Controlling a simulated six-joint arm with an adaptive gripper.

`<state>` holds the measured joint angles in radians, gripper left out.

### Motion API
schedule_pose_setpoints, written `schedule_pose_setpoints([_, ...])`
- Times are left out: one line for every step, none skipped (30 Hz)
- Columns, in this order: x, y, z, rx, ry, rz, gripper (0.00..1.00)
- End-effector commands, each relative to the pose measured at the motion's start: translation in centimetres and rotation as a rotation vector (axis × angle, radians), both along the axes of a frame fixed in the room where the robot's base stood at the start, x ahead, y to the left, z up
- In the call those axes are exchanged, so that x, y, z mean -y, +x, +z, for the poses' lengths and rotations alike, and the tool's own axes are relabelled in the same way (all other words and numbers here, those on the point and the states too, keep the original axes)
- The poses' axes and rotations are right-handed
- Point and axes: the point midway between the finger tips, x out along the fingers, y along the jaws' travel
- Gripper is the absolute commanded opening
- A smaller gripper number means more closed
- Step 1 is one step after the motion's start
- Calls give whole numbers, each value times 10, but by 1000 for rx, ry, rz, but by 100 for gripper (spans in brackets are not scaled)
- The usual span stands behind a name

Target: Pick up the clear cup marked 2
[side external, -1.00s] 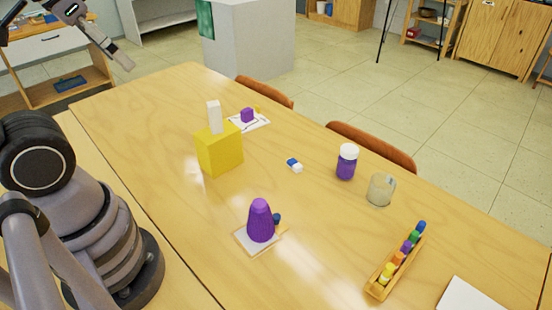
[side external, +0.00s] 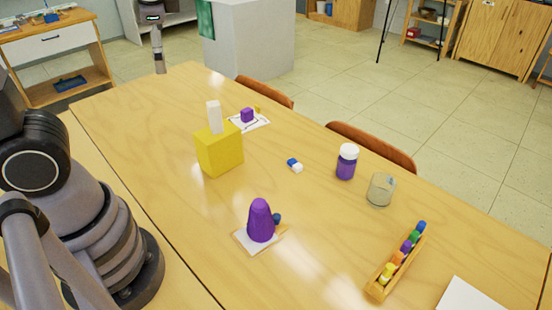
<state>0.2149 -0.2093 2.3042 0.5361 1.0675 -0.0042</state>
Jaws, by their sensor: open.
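A clear cup (side external: 380,190) stands upright on the wooden table (side external: 320,225), right of the middle. I cannot read any mark on it from here. My gripper (side external: 160,68) hangs pointing down at the top left, over the far left corner area of the table. It is open and empty, far from the cup. Its two fingers overlap in this view, so the gap between them is hard to see.
A purple jar with a white lid (side external: 346,162) stands close left of the cup. A tray of coloured pieces (side external: 377,291) lies nearer the front.

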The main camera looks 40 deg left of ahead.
Motion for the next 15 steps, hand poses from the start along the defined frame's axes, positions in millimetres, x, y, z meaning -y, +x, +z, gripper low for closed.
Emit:
schedule_pose_setpoints([1, 20, -8, -69, 96, -72, 99])
schedule_pose_setpoints([1, 32, -10, -101, 158, -116, 99])
schedule_pose_setpoints([3, 49, -15, -143, 239, -175, 99])
schedule_pose_setpoints([4, 61, -19, -172, 302, -220, 99])
schedule_pose_setpoints([7, 74, -23, -197, 363, -266, 99])
schedule_pose_setpoints([13, 92, -30, -230, 447, -329, 99])
schedule_pose_setpoints([18, 105, -35, -253, 509, -378, 99])
schedule_pose_setpoints([24, 118, -41, -271, 571, -427, 99])
schedule_pose_setpoints([34, 136, -50, -294, 655, -494, 99])
schedule_pose_setpoints([43, 148, -57, -309, 717, -547, 99])
schedule_pose_setpoints([53, 161, -65, -321, 781, -599, 99])
schedule_pose_setpoints([67, 176, -77, -332, 863, -669, 99])
schedule_pose_setpoints([79, 187, -87, -338, 925, -724, 99])
schedule_pose_setpoints([92, 197, -98, -342, 986, -779, 99])
schedule_pose_setpoints([111, 210, -114, -343, 1067, -854, 99])
